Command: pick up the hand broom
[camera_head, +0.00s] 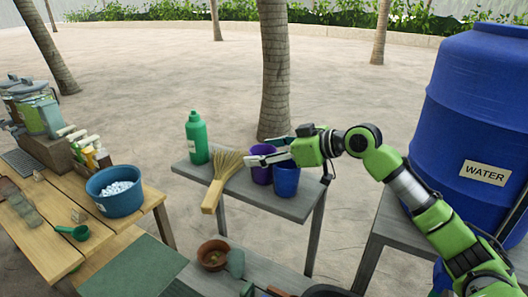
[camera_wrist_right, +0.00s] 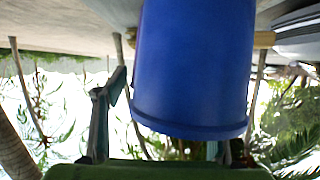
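The hand broom (camera_head: 224,172) lies on the small grey table (camera_head: 292,206), its straw bristles toward the back and its wooden handle reaching past the front edge. My right gripper (camera_head: 256,158) is just right of the bristles, in front of and above the cups. Its fingers point left toward the broom; they look apart with nothing between them. In the right wrist view one finger (camera_wrist_right: 107,108) shows at left, and a large blue cup fills the middle, partly hiding the other finger. My left gripper is not in view.
A green bottle (camera_head: 197,138) stands left of the broom. A purple cup (camera_head: 262,174) and a blue cup (camera_head: 286,181) stand close to the right gripper. A brown bowl (camera_head: 213,255) is on a lower surface in front. A blue water barrel (camera_head: 478,110) stands right.

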